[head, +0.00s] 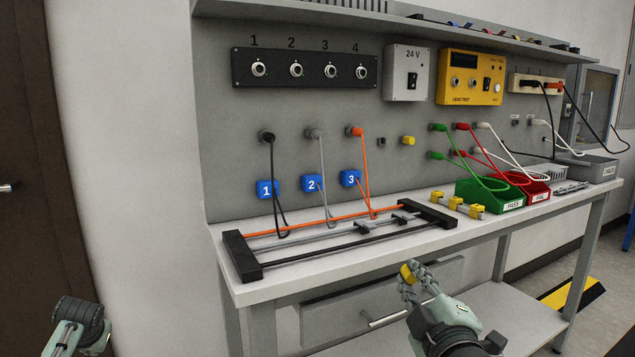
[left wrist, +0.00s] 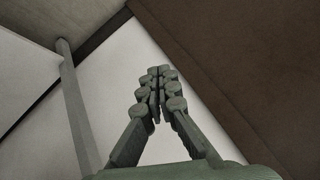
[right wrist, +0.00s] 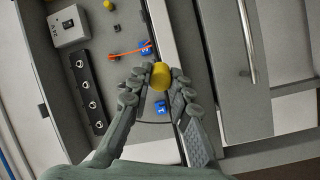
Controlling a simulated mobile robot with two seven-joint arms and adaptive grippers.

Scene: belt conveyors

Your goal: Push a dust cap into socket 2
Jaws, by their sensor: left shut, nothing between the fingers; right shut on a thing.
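A black panel (head: 334,71) on the back wall carries a row of round metal sockets numbered 1 to 4. Socket 2 (head: 296,69) is second from the left and shows a bare ring with no cap on it. My right gripper (head: 411,275) is shut on a yellow dust cap (head: 406,271), in front of the bench and well below the panel. The cap (right wrist: 160,75) shows between the fingertips in the right wrist view. My left gripper (left wrist: 157,76) is shut and empty in the left wrist view, beside the wall. In the head view only part of my left arm shows, at lower left.
A black-ended rack (head: 345,238) with cables lies at the front left. Cables hang below the panel beside blue numbered tags (head: 312,184). Green (head: 490,196) and red bins stand at right. A shelf (head: 400,25) overhangs the panel.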

